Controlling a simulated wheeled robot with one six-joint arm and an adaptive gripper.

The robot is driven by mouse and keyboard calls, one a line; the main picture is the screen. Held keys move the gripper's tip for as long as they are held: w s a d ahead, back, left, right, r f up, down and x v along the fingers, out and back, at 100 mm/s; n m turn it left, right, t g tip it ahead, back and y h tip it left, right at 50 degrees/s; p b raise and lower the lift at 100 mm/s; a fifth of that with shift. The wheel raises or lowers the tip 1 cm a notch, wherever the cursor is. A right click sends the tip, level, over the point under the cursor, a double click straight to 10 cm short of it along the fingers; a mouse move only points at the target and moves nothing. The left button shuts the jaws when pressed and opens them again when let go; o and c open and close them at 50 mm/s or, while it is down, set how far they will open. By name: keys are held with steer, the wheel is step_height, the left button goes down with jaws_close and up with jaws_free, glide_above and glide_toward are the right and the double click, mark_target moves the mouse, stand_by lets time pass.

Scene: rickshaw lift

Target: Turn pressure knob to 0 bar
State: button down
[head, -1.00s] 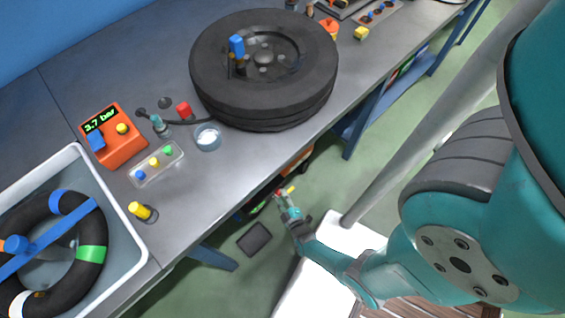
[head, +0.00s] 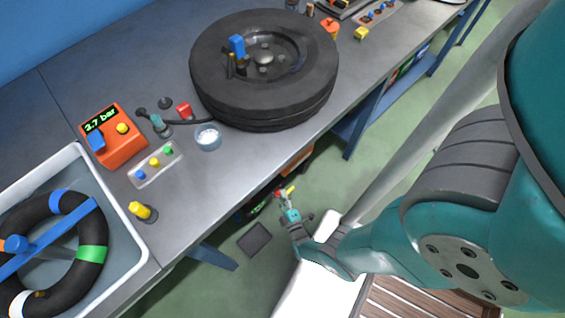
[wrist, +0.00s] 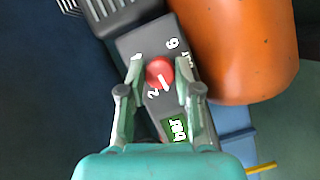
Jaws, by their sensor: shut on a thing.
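The red pressure knob (wrist: 160,72) is on a dark panel (wrist: 150,45) in the wrist view. Its white line points down, a little to the right, past the printed 2 and toward the green display (wrist: 175,128), where only "bar" reads clearly. My gripper (wrist: 160,82) has a finger on either side of the knob and is shut on it. In the head view my gripper (head: 287,200) is low beside the bench's front edge, with small red and yellow parts at its tip. The knob's detail cannot be made out there.
An orange cylinder (wrist: 235,45) stands close to the right of the panel. The grey bench (head: 190,215) overhangs this area and carries a tyre (head: 265,95), an orange gauge box (head: 125,148) and a water tub (head: 125,225). A blue bench leg (head: 360,120) is to the right.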

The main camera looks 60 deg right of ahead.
steer(key=shift+w, duration=0.1)
steer(key=c, duration=0.8)
jaws_free()
steer(key=v, duration=0.7)
steer(key=shift+a, duration=0.2)
steer(key=shift+o, duration=0.2)
steer(key=shift+s, duration=0.3)
